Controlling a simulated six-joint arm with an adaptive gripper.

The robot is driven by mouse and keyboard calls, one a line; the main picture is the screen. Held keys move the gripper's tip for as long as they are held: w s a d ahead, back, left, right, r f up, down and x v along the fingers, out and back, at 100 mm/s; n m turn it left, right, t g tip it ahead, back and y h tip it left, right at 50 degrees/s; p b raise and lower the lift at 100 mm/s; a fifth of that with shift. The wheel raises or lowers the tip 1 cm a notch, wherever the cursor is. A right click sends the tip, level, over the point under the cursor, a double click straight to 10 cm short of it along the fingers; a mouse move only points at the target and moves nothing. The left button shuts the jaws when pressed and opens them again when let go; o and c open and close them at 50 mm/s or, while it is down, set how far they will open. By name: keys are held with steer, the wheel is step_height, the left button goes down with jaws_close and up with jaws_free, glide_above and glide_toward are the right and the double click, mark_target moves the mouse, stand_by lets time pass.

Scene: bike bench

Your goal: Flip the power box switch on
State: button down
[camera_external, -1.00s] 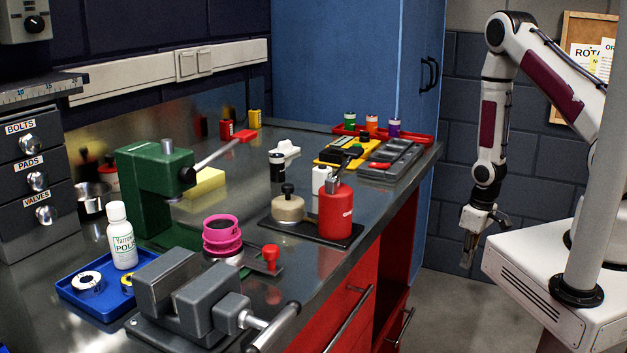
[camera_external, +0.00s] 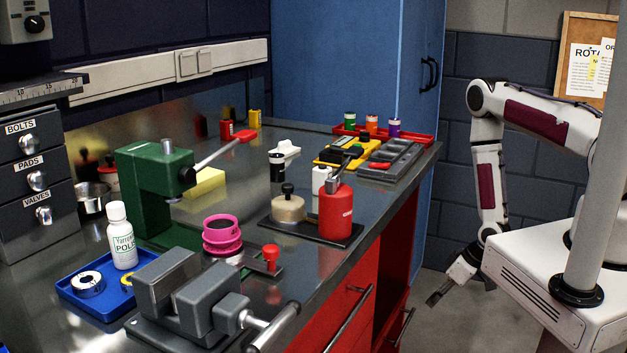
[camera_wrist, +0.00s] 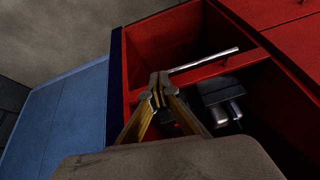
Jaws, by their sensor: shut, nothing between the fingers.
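My gripper (camera_external: 433,299) is low in front of the red cabinet, right of the bench, with its fingers pointing down and left. In the wrist view the fingertips (camera_wrist: 159,86) are together and empty, in front of an open red compartment. A grey box with a black round knob (camera_external: 37,24) is cut off at the top left of the external view. A white double switch (camera_external: 195,63) sits on the wall strip behind the bench. Neither is plainly marked as the power box. In the compartment is a dark box-like thing with shiny cylinders (camera_wrist: 225,108); I cannot tell what it is.
The red cabinet (camera_wrist: 291,77) has a metal bar handle (camera_wrist: 205,61) close to my fingertips in the picture. A blue locker (camera_external: 340,60) stands behind. The bench top holds a vise (camera_external: 190,300), a green press (camera_external: 150,190) and a red bottle (camera_external: 336,212). The floor beside the cabinet is clear.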

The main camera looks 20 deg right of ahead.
steer(key=w+a+r+n+t+y, duration=0.1)
steer(key=w+a+r+t+y, duration=0.4)
steer(key=r, duration=0.5)
steer(key=w+a+t, duration=0.1)
steer(key=w+a, duration=0.1)
steer(key=w, duration=0.1)
steer(key=shift+w+a, duration=0.35)
steer(key=shift+a, duration=0.1)
steer(key=x, duration=1)
steer(key=shift+w+r, duration=0.1)
steer(key=shift+r, duration=0.1)
steer(key=shift+f, duration=0.55)
steer(key=shift+s+f, duration=0.1)
steer(key=shift+f, duration=0.65)
steer(key=shift+s+f, duration=0.15)
steer(key=shift+f, duration=0.55)
